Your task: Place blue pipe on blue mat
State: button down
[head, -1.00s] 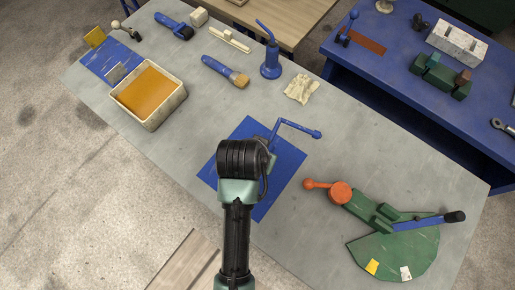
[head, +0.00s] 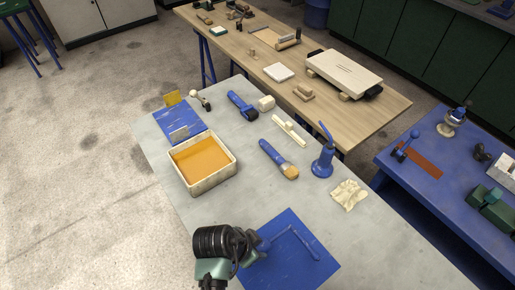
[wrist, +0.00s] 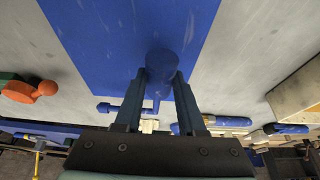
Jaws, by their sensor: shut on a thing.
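The blue mat (head: 285,268) lies flat on the grey table, partly behind my arm in the head view. It fills the upper middle of the wrist view (wrist: 100,30). The blue pipe (head: 306,243) is thin and bent, and in the head view it shows against the mat. My gripper (wrist: 160,78) is shut on the blue pipe, whose rounded part (wrist: 160,62) shows between the fingertips in the wrist view. In the head view my wrist hides the fingers. I cannot tell whether the pipe touches the mat.
Beyond the mat on the grey table are a crumpled cloth (head: 348,194), a blue oil can (head: 323,160), a brush (head: 279,160) and a cream tray (head: 204,182) with orange contents. A wooden table (head: 270,50) and a blue table (head: 420,195) stand farther back.

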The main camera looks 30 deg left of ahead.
jog(key=shift+f, duration=2.05)
jog(key=shift+f, duration=0.15)
jog(key=c, duration=0.5)
grip_release()
